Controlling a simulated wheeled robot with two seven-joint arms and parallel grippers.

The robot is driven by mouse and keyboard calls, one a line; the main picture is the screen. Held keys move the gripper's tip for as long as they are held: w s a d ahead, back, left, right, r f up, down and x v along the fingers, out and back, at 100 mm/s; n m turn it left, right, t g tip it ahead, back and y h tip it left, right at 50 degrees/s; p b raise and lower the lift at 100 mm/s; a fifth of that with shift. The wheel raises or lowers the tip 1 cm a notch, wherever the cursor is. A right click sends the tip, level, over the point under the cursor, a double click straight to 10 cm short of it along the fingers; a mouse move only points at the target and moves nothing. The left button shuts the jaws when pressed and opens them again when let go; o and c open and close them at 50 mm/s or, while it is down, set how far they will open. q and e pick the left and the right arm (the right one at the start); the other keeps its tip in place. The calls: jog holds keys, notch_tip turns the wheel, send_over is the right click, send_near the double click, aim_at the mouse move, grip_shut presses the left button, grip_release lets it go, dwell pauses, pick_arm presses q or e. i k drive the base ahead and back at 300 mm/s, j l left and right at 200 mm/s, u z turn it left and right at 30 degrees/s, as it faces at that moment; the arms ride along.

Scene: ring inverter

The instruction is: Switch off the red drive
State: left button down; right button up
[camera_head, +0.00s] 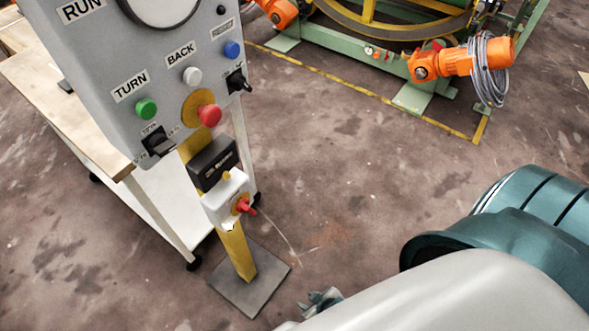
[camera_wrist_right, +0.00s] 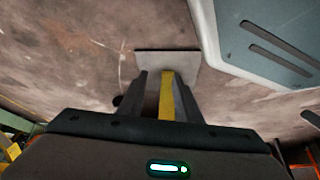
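A red-handled switch (camera_head: 244,205) sits on a white box (camera_head: 226,199) on the yellow post (camera_head: 238,250), below a black label plate (camera_head: 212,162). My right gripper (camera_head: 322,299) shows only partly in the head view, low and to the right of the post's foot, mostly hidden by my arm. In the right wrist view its two dark fingers (camera_wrist_right: 162,80) are apart, with nothing seen held. The yellow post (camera_wrist_right: 167,95) and its grey base plate (camera_wrist_right: 168,62) show between and beyond them. The red handle is not visible there. My left gripper is not in view.
A grey control panel (camera_head: 165,60) with green, white, blue and red buttons is above the switch box. A wooden-topped table (camera_head: 70,110) stands behind it at left. Green machinery with an orange motor (camera_head: 455,63) is at the back. Floor between is clear.

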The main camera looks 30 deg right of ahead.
aim_at(243, 205)
jog(key=k+l, duration=0.15)
jog(key=l, duration=0.25)
jog(key=k+l, duration=0.1)
jog(key=l, duration=0.35)
jog(key=k+l+u, duration=0.1)
jog(key=l, duration=0.3)
jog(key=k+l, duration=0.2)
jog(key=l, duration=0.2)
jog(key=k+l+u, duration=0.1)
jog(key=l, duration=0.35)
jog(key=k+l, duration=0.2)
jog(key=l, duration=0.2)
jog(key=k+l, duration=0.2)
jog(key=l, duration=0.2)
